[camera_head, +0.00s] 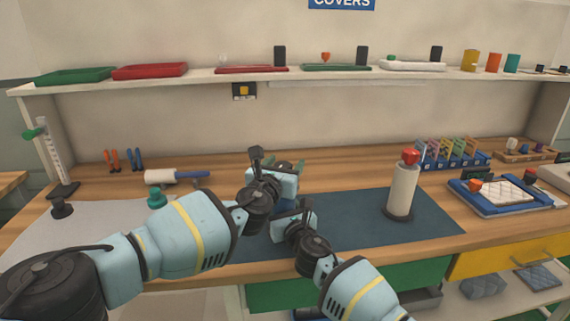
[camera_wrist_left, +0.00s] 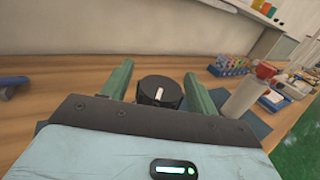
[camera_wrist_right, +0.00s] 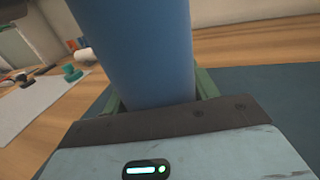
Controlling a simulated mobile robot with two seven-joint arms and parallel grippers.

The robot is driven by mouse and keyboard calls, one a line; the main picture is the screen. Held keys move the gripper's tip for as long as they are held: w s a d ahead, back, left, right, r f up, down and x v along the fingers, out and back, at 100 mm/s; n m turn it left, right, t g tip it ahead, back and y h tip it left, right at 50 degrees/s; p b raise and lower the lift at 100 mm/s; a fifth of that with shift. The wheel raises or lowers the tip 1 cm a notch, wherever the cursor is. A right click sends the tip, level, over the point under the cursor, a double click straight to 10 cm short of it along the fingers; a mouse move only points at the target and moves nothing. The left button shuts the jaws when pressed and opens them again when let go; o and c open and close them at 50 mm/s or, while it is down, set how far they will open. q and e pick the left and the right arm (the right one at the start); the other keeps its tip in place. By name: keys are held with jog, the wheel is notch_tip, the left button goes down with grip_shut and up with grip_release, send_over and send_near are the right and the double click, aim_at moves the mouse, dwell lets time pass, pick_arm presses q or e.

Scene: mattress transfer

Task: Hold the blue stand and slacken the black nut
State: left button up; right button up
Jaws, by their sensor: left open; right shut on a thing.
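The blue stand (camera_wrist_right: 140,50) fills the middle of the right wrist view as a thick upright cylinder. My right gripper (camera_wrist_right: 160,92) is shut on it, with one green finger on each side. The black nut (camera_wrist_left: 160,92) is a round dark knob with a white mark on top. It lies between the spread green fingers of my left gripper (camera_wrist_left: 158,82), with a gap on each side. In the head view my left gripper (camera_head: 285,167) is above my right gripper (camera_head: 292,222), and the stand is mostly hidden behind both.
A white bottle with a red cap (camera_head: 402,188) stands on the dark blue mat (camera_head: 440,225), right of my grippers. A blue rack (camera_head: 455,158) and a blue-framed tray (camera_head: 505,195) are further right. A blue-handled roller (camera_head: 178,176) lies to the left.

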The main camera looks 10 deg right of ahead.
pick_arm(q)
jog(key=shift+w+d, duration=0.15)
jog(key=shift+w, duration=0.1)
jog(key=c, duration=1)
jog(key=n+y, duration=0.1)
jog(key=y, duration=0.1)
jog(key=n+t+y, duration=0.1)
jog(key=n+y, duration=0.1)
jog(key=shift+w+t+y, duration=0.1)
jog(key=shift+t+y, duration=0.2)
jog(key=shift+y, duration=0.1)
jog(key=shift+a+n+y, duration=0.35)
jog(key=shift+n+y, duration=0.35)
jog(key=shift+y, duration=0.2)
jog(key=o, duration=1)
